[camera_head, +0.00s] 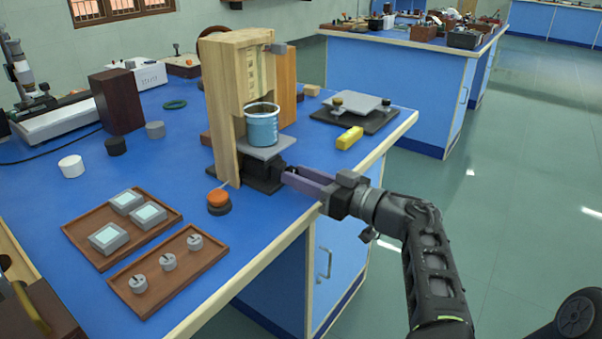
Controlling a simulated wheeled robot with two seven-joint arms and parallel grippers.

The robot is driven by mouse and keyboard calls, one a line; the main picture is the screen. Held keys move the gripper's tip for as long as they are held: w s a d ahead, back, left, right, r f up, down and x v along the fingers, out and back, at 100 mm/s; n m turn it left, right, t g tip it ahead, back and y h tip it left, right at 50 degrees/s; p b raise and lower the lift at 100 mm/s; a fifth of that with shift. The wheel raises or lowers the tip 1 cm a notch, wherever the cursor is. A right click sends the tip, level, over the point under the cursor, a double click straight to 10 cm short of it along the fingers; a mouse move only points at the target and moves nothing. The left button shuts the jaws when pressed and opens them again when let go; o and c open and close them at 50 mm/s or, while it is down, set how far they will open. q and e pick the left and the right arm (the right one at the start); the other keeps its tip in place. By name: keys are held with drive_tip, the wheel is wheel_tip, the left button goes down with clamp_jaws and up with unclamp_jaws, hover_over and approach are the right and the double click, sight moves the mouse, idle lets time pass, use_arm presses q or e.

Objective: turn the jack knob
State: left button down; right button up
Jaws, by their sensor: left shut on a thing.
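A small black jack (262,176) stands at the foot of a wooden frame (222,110) on the blue bench. Its grey top plate (268,150) carries a blue cup (262,127), which stands upright inside the frame. My left gripper (290,177), with purple-grey fingers, reaches to the jack's right side from the bench's front edge. It is shut on the jack knob, which the fingers mostly hide. My right gripper is not in view.
An orange-topped button (219,198) sits just left of the jack. Two brown trays (168,222) (212,255) hold small grey parts at the front left. A yellow block (349,137) and a second, flat-topped jack (355,103) stand to the right. The aisle floor (500,210) is clear.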

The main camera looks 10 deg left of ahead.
use_arm(q)
drive_tip(key=m+p, duration=0.2)
drive_tip(key=m, duration=0.1)
drive_tip(key=shift+r, duration=0.1)
drive_tip(key=shift+m, duration=0.6)
drive_tip(key=c, duration=1)
unclamp_jaws()
drive_tip(key=shift+p+v, duration=0.7)
drive_tip(key=shift+v, duration=3.2)
drive_tip(key=shift+w, duration=0.1)
